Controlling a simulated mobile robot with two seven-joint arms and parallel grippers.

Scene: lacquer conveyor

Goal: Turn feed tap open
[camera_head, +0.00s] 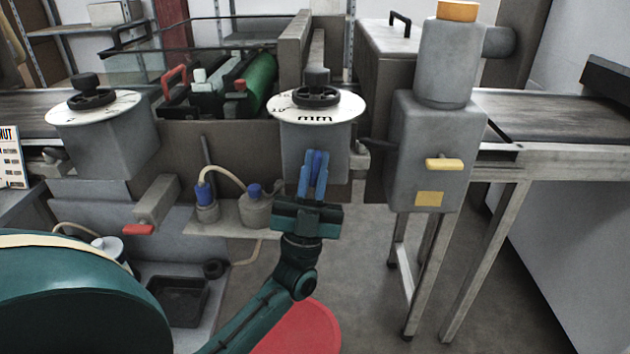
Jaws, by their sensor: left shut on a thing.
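My left gripper (315,158) is raised in front of the grey block under the middle dial marked "mm". Its fingers are closed around a narrow blue handle (317,166), which the fingers mostly hide. The handle stands about upright in the picture. No label shows that it is the feed tap, and how far it is turned cannot be told. Other levers in view are a red one (138,229) on a grey block to the left and a yellow one (445,164) on the grey motor housing to the right. My right gripper is not in view.
The middle dial (316,108) sits just above my gripper, and a similar dial (93,107) stands at left. Blue-capped pots (257,209) with a hose stand on a shelf close left of my gripper. A conveyor (570,117) runs right. A red round seat (305,328) lies below.

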